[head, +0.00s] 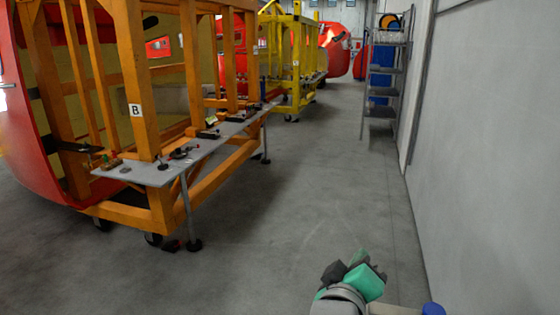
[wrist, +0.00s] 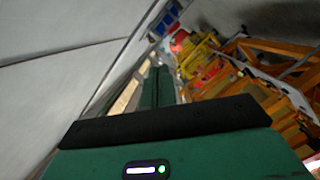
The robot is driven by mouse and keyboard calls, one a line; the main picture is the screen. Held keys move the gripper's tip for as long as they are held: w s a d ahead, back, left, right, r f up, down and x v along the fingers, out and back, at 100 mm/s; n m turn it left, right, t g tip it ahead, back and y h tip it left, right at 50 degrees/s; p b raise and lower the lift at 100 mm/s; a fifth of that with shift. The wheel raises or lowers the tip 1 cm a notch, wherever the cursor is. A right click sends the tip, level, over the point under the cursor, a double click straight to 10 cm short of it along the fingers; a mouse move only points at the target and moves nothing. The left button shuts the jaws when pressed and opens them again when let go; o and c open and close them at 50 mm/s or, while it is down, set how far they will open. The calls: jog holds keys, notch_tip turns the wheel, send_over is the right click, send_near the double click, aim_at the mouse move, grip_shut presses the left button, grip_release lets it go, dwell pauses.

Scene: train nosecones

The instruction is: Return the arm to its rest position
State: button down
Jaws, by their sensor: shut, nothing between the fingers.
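My gripper (head: 364,278) shows in the head view at the bottom, right of centre, as green and dark parts at the end of my folded arm. It is over the grey floor, apart from the frames and the wall. In the wrist view its two green fingers (wrist: 158,80) lie side by side, shut, with nothing held. The dark band and green body of the gripper fill the lower part of that view. Most of my arm is out of view.
An orange frame (head: 142,75) marked B carries a grey shelf (head: 150,174) with small tools on it, at the left. A yellow frame (head: 294,60) stands behind it. A grey rack (head: 385,68) stands by the right wall (head: 485,130). The floor aisle (head: 320,150) between is clear.

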jog(key=s+a+r+m+t+y, duration=0.2)
jog(key=s+a+r+t+y, duration=0.25)
jog(key=s+a+r, duration=0.5)
jog(key=s+a+r+m+t+y, duration=0.35)
jog(key=s+a+r+t, duration=0.3)
jog(key=s+r, duration=0.55)
notch_tip(320, 180, up, 18)
jog(key=p, duration=1.6)
jog(key=shift+s+a+n+g+y, duration=0.15)
jog(key=shift+a+n+g+y, duration=0.15)
jog(key=shift+a+n+y, duration=0.1)
jog(key=c, duration=2.1)
grip_release()
